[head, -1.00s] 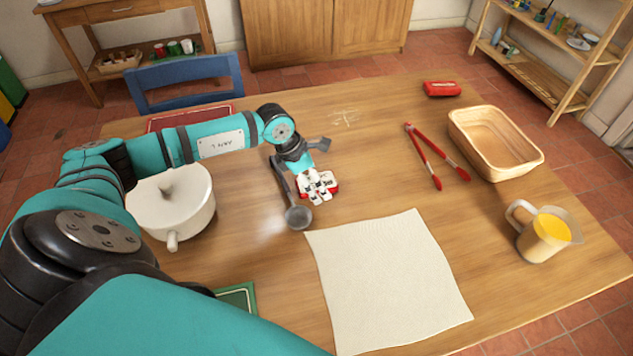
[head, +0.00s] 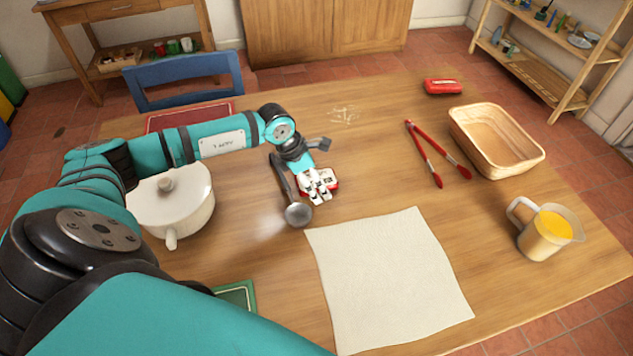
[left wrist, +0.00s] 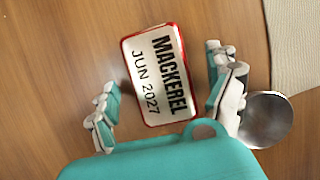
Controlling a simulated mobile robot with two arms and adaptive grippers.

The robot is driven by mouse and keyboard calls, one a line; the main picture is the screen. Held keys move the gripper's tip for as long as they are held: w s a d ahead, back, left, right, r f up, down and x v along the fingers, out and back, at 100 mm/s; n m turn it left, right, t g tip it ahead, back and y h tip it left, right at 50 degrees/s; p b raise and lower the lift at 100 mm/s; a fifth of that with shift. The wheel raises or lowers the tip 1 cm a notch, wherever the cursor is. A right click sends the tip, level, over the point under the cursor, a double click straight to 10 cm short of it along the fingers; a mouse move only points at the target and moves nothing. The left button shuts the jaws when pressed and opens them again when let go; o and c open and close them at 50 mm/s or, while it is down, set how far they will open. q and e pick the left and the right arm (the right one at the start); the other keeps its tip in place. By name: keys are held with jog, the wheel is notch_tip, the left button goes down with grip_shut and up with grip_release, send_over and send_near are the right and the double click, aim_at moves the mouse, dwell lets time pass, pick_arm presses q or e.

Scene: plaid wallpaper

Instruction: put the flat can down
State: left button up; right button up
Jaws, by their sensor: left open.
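The flat can (left wrist: 157,75) is a red-rimmed rectangular tin with a white label reading MACKEREL JUN 2027. It looks to lie flat on the wooden table, label up. In the head view the can (head: 333,184) is partly hidden under my left gripper (head: 318,190). In the left wrist view, my left gripper (left wrist: 163,85) is open, with one finger on each side of the can. Wood shows between the can and each finger, so they are apart. My right gripper is not in view.
A ladle (head: 297,214) lies close beside the left gripper. A white pot (head: 180,200) stands left, a cream cloth (head: 385,280) in front. Red tongs (head: 437,155), a basket (head: 495,140), a jug (head: 545,235) and another red item (head: 442,87) are to the right.

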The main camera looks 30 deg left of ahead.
pick_arm(q)
jog(key=c, duration=1.5)
